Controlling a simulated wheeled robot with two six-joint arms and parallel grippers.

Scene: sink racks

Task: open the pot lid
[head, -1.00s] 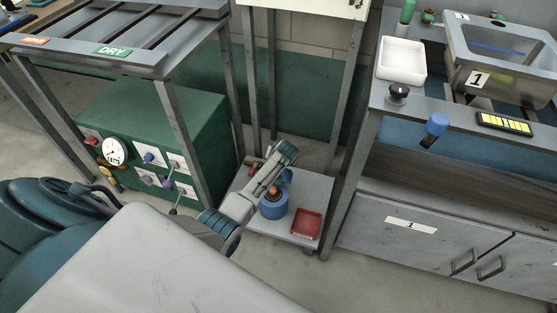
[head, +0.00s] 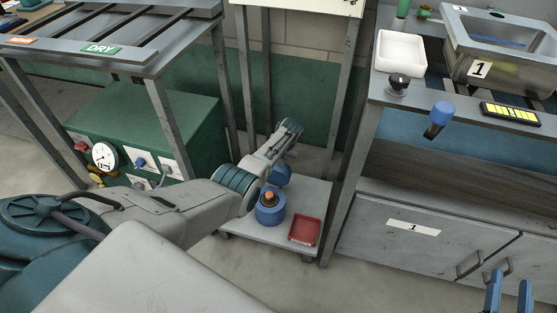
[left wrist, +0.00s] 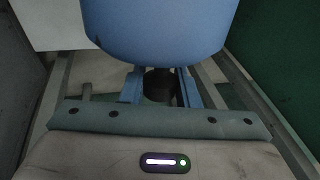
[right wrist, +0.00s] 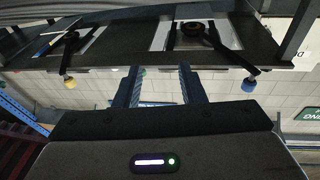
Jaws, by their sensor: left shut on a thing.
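A blue round pot (head: 270,214) stands on a low grey shelf, with an orange piece in the middle of its top. A blue rounded thing (head: 282,175), apparently the pot lid, is just behind it at the end of my left arm. In the left wrist view this large blue body (left wrist: 155,30) fills the top and hides the fingertips. My left gripper (left wrist: 160,80) is shut on it, with a dark part, like a knob, between the fingers. My right gripper (head: 509,290) is open and empty, in front of the cabinet; its parted fingers show in the right wrist view (right wrist: 160,82).
A red tray (head: 305,231) lies right of the pot on the low shelf (head: 318,195). Steel posts rise beside and behind it. A green box with a dial (head: 190,110) stands left. A sink bench (head: 430,108) with a white basin (head: 400,52) is at right.

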